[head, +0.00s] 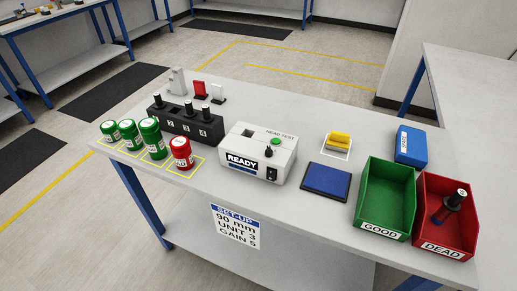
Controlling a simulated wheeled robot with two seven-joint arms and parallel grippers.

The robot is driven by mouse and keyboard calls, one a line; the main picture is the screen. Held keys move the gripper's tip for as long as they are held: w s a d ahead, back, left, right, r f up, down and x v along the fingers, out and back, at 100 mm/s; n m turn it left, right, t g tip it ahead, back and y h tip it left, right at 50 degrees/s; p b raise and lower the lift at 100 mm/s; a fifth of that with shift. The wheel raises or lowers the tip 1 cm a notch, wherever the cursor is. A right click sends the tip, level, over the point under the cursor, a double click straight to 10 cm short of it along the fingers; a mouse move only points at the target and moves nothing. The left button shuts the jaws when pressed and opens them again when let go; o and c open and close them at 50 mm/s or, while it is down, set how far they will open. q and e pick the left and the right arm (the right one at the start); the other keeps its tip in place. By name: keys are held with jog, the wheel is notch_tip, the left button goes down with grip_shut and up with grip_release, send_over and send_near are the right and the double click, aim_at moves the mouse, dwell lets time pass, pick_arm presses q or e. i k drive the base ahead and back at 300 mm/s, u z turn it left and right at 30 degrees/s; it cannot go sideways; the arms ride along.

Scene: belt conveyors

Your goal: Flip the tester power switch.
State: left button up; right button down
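The tester (258,153) is a white box labelled "HEAD TEST" near the middle of the table. Its front carries a "READY" sign (242,162). A black rocker switch (272,174) is at the lower right of the front face; its position is too small to tell. Neither of my grippers shows in the head view.
Behind and left of the tester stands a black numbered rack (186,126) with black-topped parts. Green cans (150,138) and a red can (182,153) are left. A blue pad (326,182), green bin (367,213) and red bin (433,232) are right.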

aim_at(270, 173)
jog(key=k, duration=1.3)
jog(key=u, duration=0.95)
jog(key=i, duration=1.45)
jog(key=z, duration=0.7)
